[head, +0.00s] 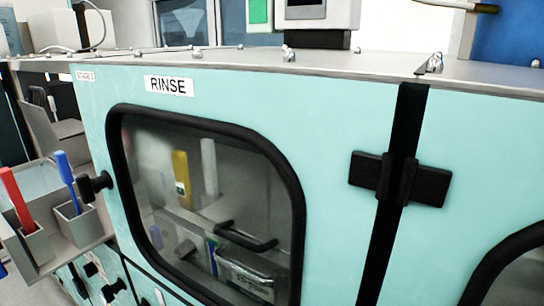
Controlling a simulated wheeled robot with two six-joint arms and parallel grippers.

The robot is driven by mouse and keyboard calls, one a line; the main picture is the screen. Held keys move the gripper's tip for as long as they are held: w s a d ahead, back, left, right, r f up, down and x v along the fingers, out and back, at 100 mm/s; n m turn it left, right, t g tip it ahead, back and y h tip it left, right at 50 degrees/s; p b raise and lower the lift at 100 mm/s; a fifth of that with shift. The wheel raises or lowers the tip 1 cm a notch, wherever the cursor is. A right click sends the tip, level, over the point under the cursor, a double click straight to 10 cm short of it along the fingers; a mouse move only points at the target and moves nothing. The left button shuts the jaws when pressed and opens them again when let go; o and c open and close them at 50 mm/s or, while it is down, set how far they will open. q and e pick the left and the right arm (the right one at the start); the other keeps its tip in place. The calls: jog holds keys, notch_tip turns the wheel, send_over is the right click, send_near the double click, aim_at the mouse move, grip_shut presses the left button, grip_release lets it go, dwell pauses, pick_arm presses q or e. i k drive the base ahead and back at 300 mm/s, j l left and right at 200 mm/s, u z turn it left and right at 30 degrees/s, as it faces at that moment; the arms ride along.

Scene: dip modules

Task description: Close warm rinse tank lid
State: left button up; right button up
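A turquoise panel (240,97) with a white RINSE label (169,86) fills most of the head view. It has a large window with a thick rounded black frame (215,127). A black knob (95,186) sticks out at its left edge. A vertical black strip (381,240) with a black crosspiece (430,185) runs down its right side. I cannot tell which part is the warm rinse tank lid, or whether the panel is fully shut. Neither of my grippers is in view.
Through the window I see a yellow object (181,178) and a dark bar handle (247,239). At left, small grey holders carry a red-handled tool (16,199) and a blue-handled tool (66,174). A metal top (335,64) with several bolts lies above the panel.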

aim_at(36, 117)
jog(key=k+j+u, duration=0.1)
jog(key=j+u, duration=0.45)
jog(key=u, duration=0.15)
jog(key=j+u, duration=0.35)
jog(key=k, duration=0.05)
